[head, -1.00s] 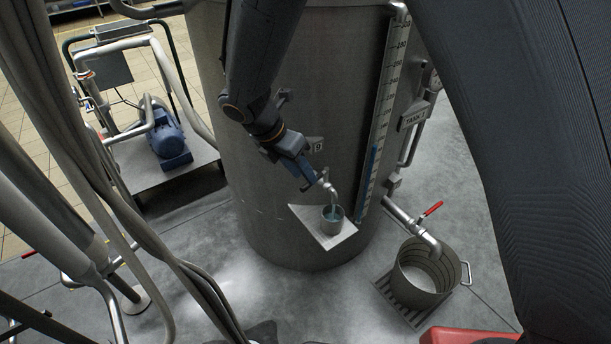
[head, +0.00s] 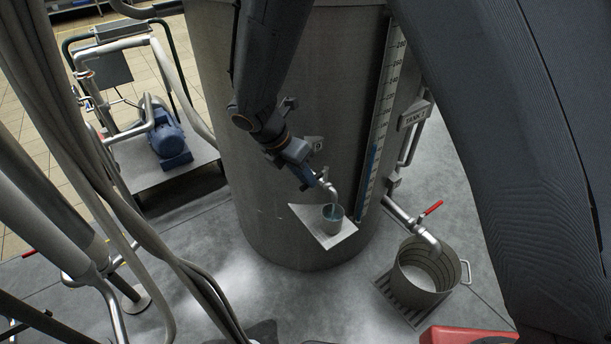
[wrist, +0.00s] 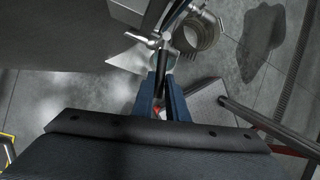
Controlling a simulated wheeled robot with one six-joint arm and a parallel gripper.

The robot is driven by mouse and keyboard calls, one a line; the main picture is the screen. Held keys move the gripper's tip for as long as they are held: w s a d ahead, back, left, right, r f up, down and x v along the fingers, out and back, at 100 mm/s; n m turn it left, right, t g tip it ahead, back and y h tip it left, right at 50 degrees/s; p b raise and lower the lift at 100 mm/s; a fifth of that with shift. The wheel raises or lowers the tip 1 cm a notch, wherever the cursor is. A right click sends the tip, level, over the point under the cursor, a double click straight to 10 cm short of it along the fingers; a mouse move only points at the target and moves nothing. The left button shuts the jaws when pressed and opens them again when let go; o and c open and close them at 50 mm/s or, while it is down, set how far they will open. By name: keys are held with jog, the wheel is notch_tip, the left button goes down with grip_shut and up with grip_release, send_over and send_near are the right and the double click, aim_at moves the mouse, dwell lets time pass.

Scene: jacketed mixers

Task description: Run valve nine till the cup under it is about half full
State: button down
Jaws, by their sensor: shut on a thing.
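The valve nine tap (head: 329,187) sticks out of the tank wall below a plate marked 9 (head: 318,145). My gripper (head: 316,180) is at this tap, shut on its handle. In the wrist view, the blue fingers of my gripper (wrist: 164,80) close around the dark handle, with the metal tap body (wrist: 160,42) just beyond. The small grey cup (head: 332,221) stands upright under the spout on a shelf. Bluish liquid shows inside it, but its exact level is hard to tell. I cannot clearly tell whether a stream is falling.
The metal shelf (head: 309,224) juts from the large tank (head: 270,190). A bucket (head: 420,280) stands on a grate under a red-handled drain valve (head: 432,208) at right. A blue pump (head: 168,138) is at left. Hoses cross the left side.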

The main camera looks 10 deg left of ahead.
jog(key=shift+w+a+m+g+h+p, duration=0.15)
jog(key=shift+w+a+m+g+p, duration=0.2)
jog(key=shift+m, duration=0.35)
jog(key=shift+w+a+m+g+h+p, duration=0.15)
jog(key=shift+w+a+m+g+p, duration=0.2)
jog(key=shift+m, duration=0.35)
jog(key=c, duration=1.7)
grip_release()
jog(key=shift+c, duration=0.2)
jog(key=v, duration=0.7)
jog(key=shift+a+r, duration=0.2)
jog(key=shift+r, duration=0.15)
jog(key=shift+s, duration=0.1)
